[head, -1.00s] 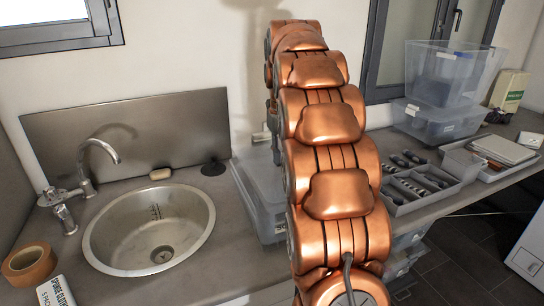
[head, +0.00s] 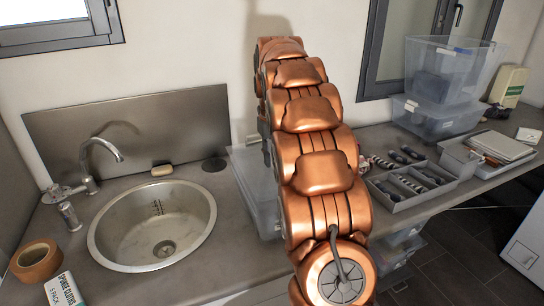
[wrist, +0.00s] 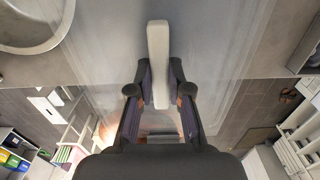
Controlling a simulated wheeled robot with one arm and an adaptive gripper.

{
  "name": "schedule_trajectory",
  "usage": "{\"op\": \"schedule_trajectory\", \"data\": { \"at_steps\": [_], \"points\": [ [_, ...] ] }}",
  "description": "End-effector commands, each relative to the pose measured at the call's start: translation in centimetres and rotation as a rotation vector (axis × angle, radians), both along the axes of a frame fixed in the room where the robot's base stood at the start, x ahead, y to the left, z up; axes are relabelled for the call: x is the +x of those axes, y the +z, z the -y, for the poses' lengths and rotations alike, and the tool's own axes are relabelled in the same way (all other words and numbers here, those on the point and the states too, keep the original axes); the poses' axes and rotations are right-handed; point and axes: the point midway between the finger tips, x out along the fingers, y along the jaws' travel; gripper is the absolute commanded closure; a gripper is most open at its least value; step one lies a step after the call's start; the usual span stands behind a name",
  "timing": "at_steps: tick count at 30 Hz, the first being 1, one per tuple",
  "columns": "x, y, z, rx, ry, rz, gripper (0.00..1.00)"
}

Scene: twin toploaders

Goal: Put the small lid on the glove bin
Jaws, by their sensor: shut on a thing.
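In the wrist view my gripper (wrist: 159,92) is shut on a pale, narrow bar (wrist: 158,50), which looks like the handle of a clear lid. A broad see-through sheet with faint straight edges (wrist: 225,60) spreads around the bar; I cannot tell how much of it is lid and how much is bin. In the head view a clear bin (head: 254,182) stands on the counter right of the sink, mostly hidden behind my arm. Its label and top are not readable, so I cannot tell whether it is the glove bin. My gripper is hidden there.
The round sink (head: 150,225) and tap (head: 90,165) are at left, with tape (head: 36,260) and a sponge-cloth pack (head: 62,290) in front. At right are a grey divided tray (head: 405,192), two stacked clear bins (head: 435,118) and a notebook tray (head: 497,150).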

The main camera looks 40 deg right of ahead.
Motion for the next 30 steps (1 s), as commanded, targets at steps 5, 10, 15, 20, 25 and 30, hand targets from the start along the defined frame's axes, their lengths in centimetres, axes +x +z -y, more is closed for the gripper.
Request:
{"op": "schedule_trajectory", "data": {
  "at_steps": [5,10,15,20,25,30],
  "points": [
    [0.1,-0.6,0.0,-0.002,0.0,0.005,1.0],
    [0.1,-0.6,0.0,-0.003,0.0,0.004,1.0],
    [0.0,-1.0,0.0,-0.002,0.0,0.004,1.0],
    [0.0,-1.4,0.0,-0.002,0.0,0.003,1.0],
    [0.0,-1.8,0.0,-0.001,0.0,0.002,1.0],
    [0.0,-1.8,0.0,-0.002,0.0,0.003,0.7]
  ]
}}
